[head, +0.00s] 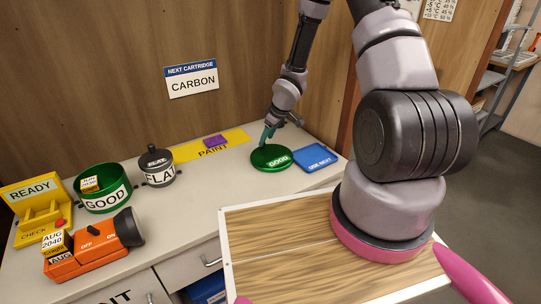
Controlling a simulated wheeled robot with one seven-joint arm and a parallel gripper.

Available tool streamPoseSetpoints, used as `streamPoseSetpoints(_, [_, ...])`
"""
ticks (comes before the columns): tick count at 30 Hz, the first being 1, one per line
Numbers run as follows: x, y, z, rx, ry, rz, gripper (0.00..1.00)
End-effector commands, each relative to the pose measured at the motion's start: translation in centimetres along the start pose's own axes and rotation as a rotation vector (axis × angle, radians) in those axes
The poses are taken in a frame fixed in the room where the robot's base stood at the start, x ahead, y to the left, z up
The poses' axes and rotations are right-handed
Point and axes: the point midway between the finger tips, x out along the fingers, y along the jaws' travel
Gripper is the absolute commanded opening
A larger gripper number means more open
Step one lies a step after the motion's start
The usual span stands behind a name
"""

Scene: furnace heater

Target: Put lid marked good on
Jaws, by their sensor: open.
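The green round lid (271,160) marked GOOD lies on the white counter, right of centre. The green round container (104,197) marked GOOD stands at the left without a lid; a small yellow labelled block (89,184) shows at its opening. My gripper (268,137) is at the back edge of the green lid, fingers pointing down. It is open. I cannot tell whether its fingers touch the lid or reach around its edge.
A grey lidded pot (156,166) marked FLAT stands right of the green container. A yellow PAINT strip (210,146) with a purple block (215,141) lies behind. A blue box (315,157) sits right of the lid. An orange flashlight (92,245) and yellow READY stand (37,208) are at left.

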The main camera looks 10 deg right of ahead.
Motion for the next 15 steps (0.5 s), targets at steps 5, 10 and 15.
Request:
streamPoseSetpoints(5, [2.6,0.0,-0.2,-0.001,-0.001,-0.001,0.63])
streamPoseSetpoints(10, [3.2,0.1,-0.2,0.000,0.000,0.001,0.63])
streamPoseSetpoints(15, [3.2,0.1,-0.2,0.000,0.000,0.001,0.55])
